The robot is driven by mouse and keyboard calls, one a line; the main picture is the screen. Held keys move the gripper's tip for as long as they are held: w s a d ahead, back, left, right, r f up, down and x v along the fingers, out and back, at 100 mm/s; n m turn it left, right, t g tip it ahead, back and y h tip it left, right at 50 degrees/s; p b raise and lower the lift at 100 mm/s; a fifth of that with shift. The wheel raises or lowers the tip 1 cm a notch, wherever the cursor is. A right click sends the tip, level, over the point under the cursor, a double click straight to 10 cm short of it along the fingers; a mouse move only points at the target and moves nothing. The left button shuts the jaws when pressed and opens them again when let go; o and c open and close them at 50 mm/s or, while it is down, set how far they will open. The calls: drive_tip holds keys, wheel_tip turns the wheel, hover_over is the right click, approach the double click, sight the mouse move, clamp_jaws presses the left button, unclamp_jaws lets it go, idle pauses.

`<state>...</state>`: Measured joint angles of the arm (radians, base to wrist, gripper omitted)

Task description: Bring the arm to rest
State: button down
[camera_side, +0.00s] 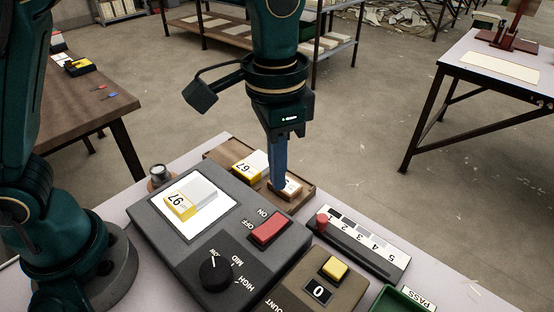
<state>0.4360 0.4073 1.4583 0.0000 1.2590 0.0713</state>
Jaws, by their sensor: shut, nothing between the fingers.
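My arm comes down from the top of the side view. My gripper (280,205) points straight down with its blue fingers shut and empty. Its tips are at the back edge of the dark grey control unit (160,222), in front of the wooden tray (306,198) as seen here. I cannot tell whether the tips touch anything. They partly hide a small white-and-brown block (291,187) in the tray. A yellow-and-white box (250,165) marked 67 or 97 also lies in the tray. A similar box (190,196) lies on the unit's white plate (212,222).
The unit has a red ON/OFF switch (269,230) and a black dial (215,271). A counter box (320,290) reading 0, a numbered scale strip (362,245) with a red knob (322,222), and a green tray (392,301) stand to the right.

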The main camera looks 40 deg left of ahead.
drive_tip(key=s+a+r+n+t, duration=0.3)
drive_tip(key=a+r, duration=0.4)
drive_tip(key=a, duration=0.1)
drive_tip(key=s+a+f+n+t, duration=0.2)
drive_tip(key=s+a+f, duration=0.2)
drive_tip(key=s, duration=0.3)
drive_tip(key=shift+s+a+n, duration=0.15)
drive_tip(key=shift+a+n, duration=0.15)
drive_tip(key=shift+n, duration=0.1)
